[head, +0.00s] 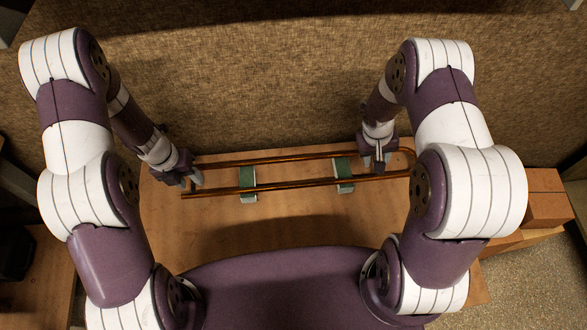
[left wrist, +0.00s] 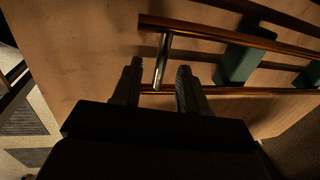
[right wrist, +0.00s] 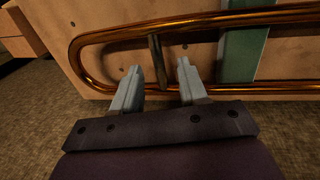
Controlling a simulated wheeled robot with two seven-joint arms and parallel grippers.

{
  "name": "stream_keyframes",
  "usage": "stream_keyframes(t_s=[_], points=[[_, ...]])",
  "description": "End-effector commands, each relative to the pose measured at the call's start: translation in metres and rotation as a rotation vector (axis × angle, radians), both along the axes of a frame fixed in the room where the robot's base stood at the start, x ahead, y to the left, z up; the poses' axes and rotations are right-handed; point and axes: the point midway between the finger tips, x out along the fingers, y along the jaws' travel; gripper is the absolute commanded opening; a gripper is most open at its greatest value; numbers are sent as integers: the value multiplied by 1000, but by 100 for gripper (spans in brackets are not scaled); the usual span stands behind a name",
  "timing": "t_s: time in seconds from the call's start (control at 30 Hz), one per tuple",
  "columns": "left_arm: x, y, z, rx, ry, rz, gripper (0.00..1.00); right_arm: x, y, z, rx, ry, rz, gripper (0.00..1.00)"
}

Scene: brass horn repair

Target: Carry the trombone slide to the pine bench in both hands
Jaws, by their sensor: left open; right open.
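The trombone slide (head: 300,184) is two parallel copper-coloured tubes, with a rounded bend at its right end. It lies on two green-topped supports on a wooden surface. My left gripper (head: 190,180) is open at the slide's left end. In the left wrist view a silver crossbar (left wrist: 161,62) of the slide shows between its fingers. My right gripper (head: 377,162) is open near the bend. In the right wrist view a darker crossbar (right wrist: 157,58) shows between its fingers. I cannot tell whether any finger touches the slide. I cannot tell which surface is the pine bench.
The green supports, left (head: 247,180) and right (head: 343,174), stand under the slide between my grippers. The wooden surface (head: 290,212) is otherwise bare. Wooden boxes (head: 547,197) stand at the right. A brown textured surface (head: 250,85) lies beyond the wood.

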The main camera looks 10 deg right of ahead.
Motion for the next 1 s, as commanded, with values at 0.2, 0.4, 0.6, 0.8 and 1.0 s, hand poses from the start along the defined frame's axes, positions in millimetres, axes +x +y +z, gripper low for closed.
stream_keyframes(t_s=[0.2,0.4,0.6,0.8,1.0], points=[[0,-1,-5,0,1,0,43,0,-1,-5,0,1,-1,43],[0,-1,-4,0,1,0,23,0,-1,-4,0,1,-1,23],[0,-1,-4,0,0,0,0,0,-1,-4,0,1,0,0],[0,-1,-3,0,0,0,0,0,-1,-3,0,0,0,0],[0,-1,17,0,0,-1,0,0,-1,17,0,0,0,0]])
